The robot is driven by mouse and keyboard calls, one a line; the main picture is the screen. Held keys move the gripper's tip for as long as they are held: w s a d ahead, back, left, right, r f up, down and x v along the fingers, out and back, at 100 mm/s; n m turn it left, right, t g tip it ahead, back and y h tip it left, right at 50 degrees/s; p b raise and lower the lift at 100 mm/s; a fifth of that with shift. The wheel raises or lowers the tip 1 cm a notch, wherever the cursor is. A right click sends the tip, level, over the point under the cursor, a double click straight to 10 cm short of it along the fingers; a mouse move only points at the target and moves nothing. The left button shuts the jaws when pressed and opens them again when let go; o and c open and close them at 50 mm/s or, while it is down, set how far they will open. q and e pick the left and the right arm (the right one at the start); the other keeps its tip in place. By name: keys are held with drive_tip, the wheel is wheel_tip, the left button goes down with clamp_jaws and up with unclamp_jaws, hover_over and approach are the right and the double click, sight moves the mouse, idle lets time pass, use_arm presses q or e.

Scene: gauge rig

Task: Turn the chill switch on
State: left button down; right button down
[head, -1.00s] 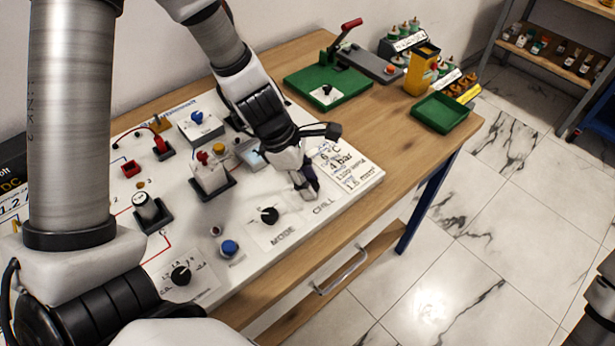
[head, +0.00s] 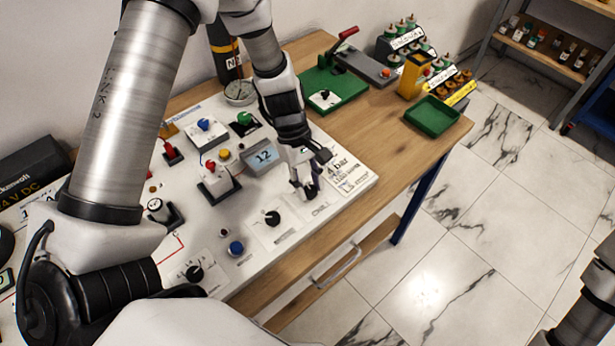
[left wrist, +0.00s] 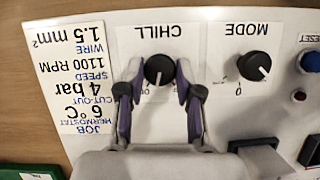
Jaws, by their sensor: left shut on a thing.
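The chill switch (left wrist: 158,69) is a round black knob with a white pointer line, on a white plate under the label CHILL, which appears upside down in the left wrist view. The pointer line runs toward the bottom of that picture; the marks beside it are partly hidden. My left gripper (head: 306,191) is over the panel's right part, with its fingers pointing down. In the left wrist view its two fingertips (left wrist: 159,74) are on either side of the knob, shut on it. My right gripper is out of view.
The black MODE knob (head: 272,218) sits beside the chill plate, with a blue button (head: 236,248) farther left. A display (head: 262,156) reading 12 stands behind. The job card (head: 350,176) lies to the right. A green tray (head: 433,116) is on the table.

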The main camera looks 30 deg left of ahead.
use_arm(q)
drive_tip(key=shift+w+d+m+g+y+p, duration=0.1)
drive_tip(key=shift+m+g+y+p, duration=0.45)
drive_tip(key=shift+m, duration=1.45)
drive_tip(key=c, duration=0.8)
unclamp_jaws()
drive_tip(key=shift+o, duration=0.2)
drive_tip(key=shift+r, duration=0.1)
drive_tip(key=v, duration=1.1)
drive_tip(key=shift+w+r, duration=0.3)
